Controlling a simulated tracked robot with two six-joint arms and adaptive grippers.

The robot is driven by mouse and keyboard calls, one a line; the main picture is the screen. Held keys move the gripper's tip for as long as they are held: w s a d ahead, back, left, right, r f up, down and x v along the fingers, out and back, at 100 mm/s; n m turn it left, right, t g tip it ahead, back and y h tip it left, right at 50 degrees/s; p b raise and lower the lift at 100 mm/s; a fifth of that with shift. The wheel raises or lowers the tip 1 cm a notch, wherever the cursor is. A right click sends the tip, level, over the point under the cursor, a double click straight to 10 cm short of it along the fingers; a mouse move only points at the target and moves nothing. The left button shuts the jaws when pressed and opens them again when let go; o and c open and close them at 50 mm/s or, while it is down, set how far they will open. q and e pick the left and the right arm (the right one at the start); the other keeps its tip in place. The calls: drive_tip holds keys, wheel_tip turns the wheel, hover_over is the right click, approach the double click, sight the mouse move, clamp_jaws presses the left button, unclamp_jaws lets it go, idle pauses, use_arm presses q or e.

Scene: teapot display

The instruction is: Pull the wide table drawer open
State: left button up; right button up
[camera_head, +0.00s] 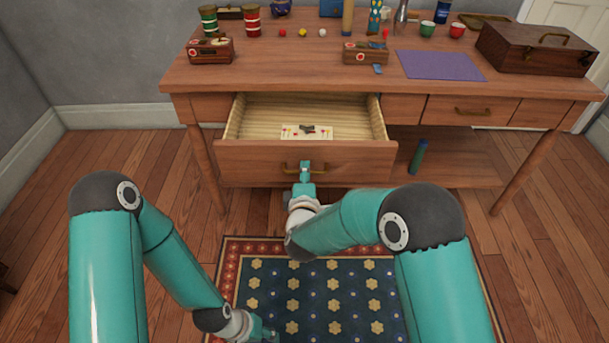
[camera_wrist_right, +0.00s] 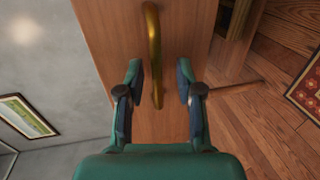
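The wide table drawer (camera_head: 305,160) is pulled out from the left part of the wooden table (camera_head: 330,80), with its striped lining showing. A card with a small dark object (camera_head: 307,131) lies inside. My right gripper (camera_head: 305,172) is at the drawer's brass handle (camera_head: 288,168). In the right wrist view, the handle (camera_wrist_right: 153,50) stands between the spread fingers of the right gripper (camera_wrist_right: 160,80), with gaps on both sides. My left gripper (camera_head: 264,338) is low over the rug at the bottom edge, partly cut off, its fingers unclear.
A closed smaller drawer (camera_head: 470,110) is to the right. A wooden case (camera_head: 537,48), a purple mat (camera_head: 440,65), tins and cups stand on the tabletop. A green-blue cylinder (camera_head: 418,157) stands on the lower shelf. The patterned rug (camera_head: 320,290) covers the floor in front.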

drive_tip(key=shift+r, duration=0.1)
drive_tip(key=v, duration=1.2)
drive_tip(key=shift+d, duration=0.1)
